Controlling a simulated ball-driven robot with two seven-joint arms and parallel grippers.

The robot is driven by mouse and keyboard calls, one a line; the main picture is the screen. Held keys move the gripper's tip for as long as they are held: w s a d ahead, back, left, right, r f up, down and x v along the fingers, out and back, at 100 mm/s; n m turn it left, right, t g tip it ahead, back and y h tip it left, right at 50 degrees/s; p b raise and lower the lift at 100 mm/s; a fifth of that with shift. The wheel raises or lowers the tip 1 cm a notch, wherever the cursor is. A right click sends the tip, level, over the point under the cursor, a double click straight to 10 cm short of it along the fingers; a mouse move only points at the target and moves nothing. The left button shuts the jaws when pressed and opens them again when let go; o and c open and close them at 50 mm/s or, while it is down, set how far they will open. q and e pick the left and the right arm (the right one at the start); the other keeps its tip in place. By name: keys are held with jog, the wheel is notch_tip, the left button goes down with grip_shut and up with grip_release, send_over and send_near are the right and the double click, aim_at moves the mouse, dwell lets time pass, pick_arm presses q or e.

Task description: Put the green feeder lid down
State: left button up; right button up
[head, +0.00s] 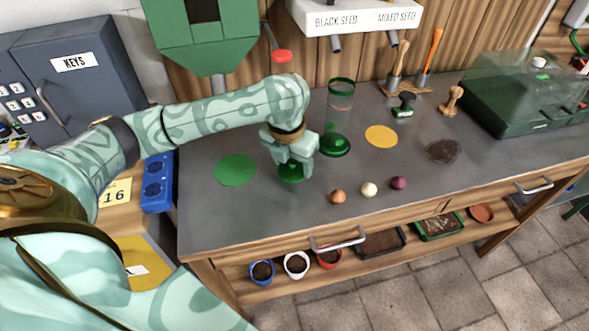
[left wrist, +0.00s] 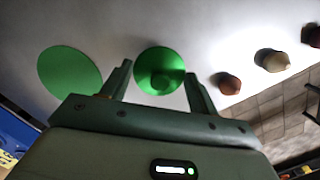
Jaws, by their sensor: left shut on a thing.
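The green feeder lid (head: 291,174) is under my left gripper (head: 292,164), which points down over the grey worktop and is shut on the lid. In the left wrist view the round lid (left wrist: 160,65) shows between the fingertips (left wrist: 158,82). I cannot tell whether the lid touches the worktop. A flat green disc (head: 235,170) lies on the worktop to the left of the lid; it also shows in the left wrist view (left wrist: 70,70). The clear feeder tube (head: 339,112) with a green base stands behind and right of the lid. My right gripper is not in view.
A yellow disc (head: 381,136) and a dark soil patch (head: 443,151) lie to the right. A blue box (head: 157,182) is at the left edge. The front left worktop is clear.

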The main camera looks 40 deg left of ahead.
aim_at(288, 175)
pick_arm(q)
notch_tip(288, 175, down, 2)
jog(key=shift+r, duration=0.25)
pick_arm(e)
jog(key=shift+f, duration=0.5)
pick_arm(q)
jog(key=shift+f, duration=0.1)
jog(key=o, duration=0.9)
jog(key=shift+w, duration=0.1)
jog(key=shift+o, duration=0.2)
notch_tip(288, 175, up, 12)
jog(key=s+p, duration=0.2)
jog(key=p, duration=0.4)
jog(key=shift+p, duration=0.35)
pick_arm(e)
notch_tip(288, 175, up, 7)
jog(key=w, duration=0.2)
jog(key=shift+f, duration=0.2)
pick_arm(q)
jog(key=shift+d, duration=0.1)
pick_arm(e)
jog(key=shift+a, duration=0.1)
